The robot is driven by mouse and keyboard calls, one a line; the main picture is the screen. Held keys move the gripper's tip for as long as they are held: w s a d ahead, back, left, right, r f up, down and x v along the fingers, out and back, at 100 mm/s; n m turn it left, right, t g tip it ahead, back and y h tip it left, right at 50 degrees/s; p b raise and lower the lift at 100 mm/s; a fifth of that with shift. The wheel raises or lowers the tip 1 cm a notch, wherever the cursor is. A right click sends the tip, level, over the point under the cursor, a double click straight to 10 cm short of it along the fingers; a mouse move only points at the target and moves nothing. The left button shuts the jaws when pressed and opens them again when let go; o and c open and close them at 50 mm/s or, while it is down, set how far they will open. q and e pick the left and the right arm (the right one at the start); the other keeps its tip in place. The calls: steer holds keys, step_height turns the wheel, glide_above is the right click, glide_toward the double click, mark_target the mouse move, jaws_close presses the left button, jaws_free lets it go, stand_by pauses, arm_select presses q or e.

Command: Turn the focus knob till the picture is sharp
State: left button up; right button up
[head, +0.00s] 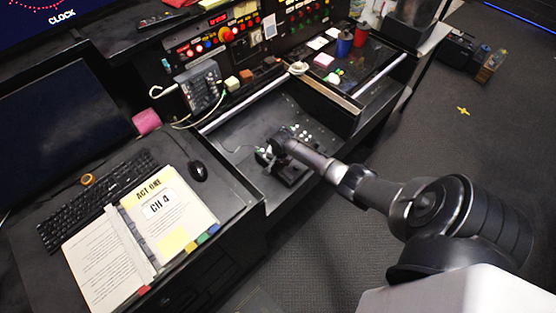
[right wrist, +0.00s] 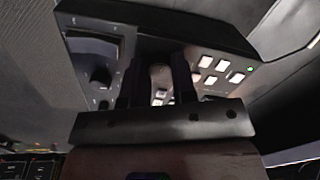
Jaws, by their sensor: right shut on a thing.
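A dark control panel (right wrist: 215,45) fills the upper part of the right wrist view. My right gripper (right wrist: 158,82) points at it, one dark finger on each side of a small rounded knob (right wrist: 159,72), and is shut on it. A second, black knob (right wrist: 101,77) sits to the left, outside the fingers. No readable label shows on either knob. In the head view my right gripper (head: 268,155) is at the panel in the desk recess, left of its white buttons (head: 303,132), hiding the knob. My left gripper is not in view.
Lit white buttons (right wrist: 222,66) and a green light are right of the fingers. A small dark screen (right wrist: 93,46) is upper left. An open binder (head: 165,212), keyboard (head: 100,200) and mouse (head: 197,171) lie on the left desk. A large monitor (head: 60,125) looks dark.

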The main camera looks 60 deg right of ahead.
steer(key=o, duration=0.7)
steer(key=shift+c, duration=0.2)
steer(key=shift+r, duration=0.2)
step_height(320, 180, up, 13)
steer(key=s+p, duration=0.2)
steer(key=p, duration=0.1)
steer(key=shift+r, duration=0.15)
steer(key=shift+w+a, duration=0.1)
